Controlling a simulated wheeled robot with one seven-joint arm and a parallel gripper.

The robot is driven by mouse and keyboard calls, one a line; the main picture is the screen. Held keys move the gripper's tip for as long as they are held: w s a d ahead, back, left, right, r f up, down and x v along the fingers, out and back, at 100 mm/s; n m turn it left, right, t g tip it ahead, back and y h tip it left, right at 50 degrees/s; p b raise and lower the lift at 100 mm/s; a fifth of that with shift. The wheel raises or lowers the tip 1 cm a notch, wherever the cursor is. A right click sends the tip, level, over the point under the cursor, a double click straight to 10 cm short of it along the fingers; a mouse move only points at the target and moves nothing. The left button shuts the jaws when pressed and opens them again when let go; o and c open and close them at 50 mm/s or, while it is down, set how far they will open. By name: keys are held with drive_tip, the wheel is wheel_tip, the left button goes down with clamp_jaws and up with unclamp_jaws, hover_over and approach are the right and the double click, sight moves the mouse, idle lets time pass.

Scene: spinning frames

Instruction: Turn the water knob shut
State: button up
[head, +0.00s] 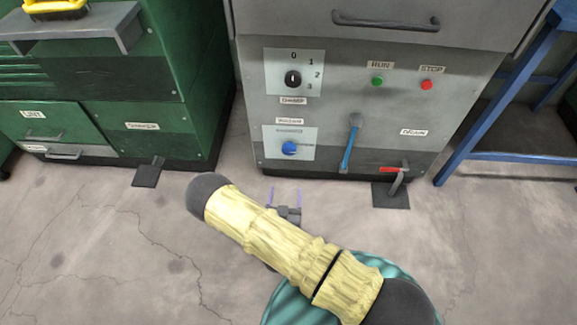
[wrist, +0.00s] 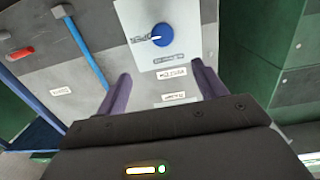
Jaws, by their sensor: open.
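The blue round knob (head: 289,148) sits on a pale plate low on the front of the grey machine. Its small label above is too blurred to read surely. In the wrist view the knob (wrist: 163,34) appears upside down, with a light pointer toward the printed text at its left. My gripper (head: 285,193) is open and empty in front of the machine, below the knob in the head view. In the wrist view its two purple fingers (wrist: 160,70) stand apart, with the knob beyond them, between their directions. Nothing touches the knob.
A black dial (head: 293,78) is above the knob. Green RUN (head: 377,81) and red STOP (head: 426,85) buttons, a blue lever (head: 350,143) and a red-handled drain pipe (head: 393,171) are to the right. A green cabinet (head: 150,110) stands left, a blue frame (head: 490,110) right.

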sight(289, 152)
drive_tip(key=shift+s+a+f+t+y, duration=0.1)
drive_tip(key=shift+s+f+t+y, duration=0.25)
drive_tip(key=shift+f, duration=0.2)
drive_tip(key=shift+w, duration=0.1)
drive_tip(key=w+b, duration=0.2)
drive_tip(key=w, duration=0.3)
drive_tip(key=w+b, duration=0.3)
drive_tip(key=w, duration=0.3)
drive_tip(key=w+b, duration=0.2)
drive_tip(key=w, duration=0.3)
drive_tip(key=shift+w+d+f+b, duration=0.1)
drive_tip(key=shift+w+d+b, duration=0.1)
drive_tip(key=shift+d+b, duration=0.15)
drive_tip(key=shift+w, duration=0.4)
drive_tip(key=c, duration=1)
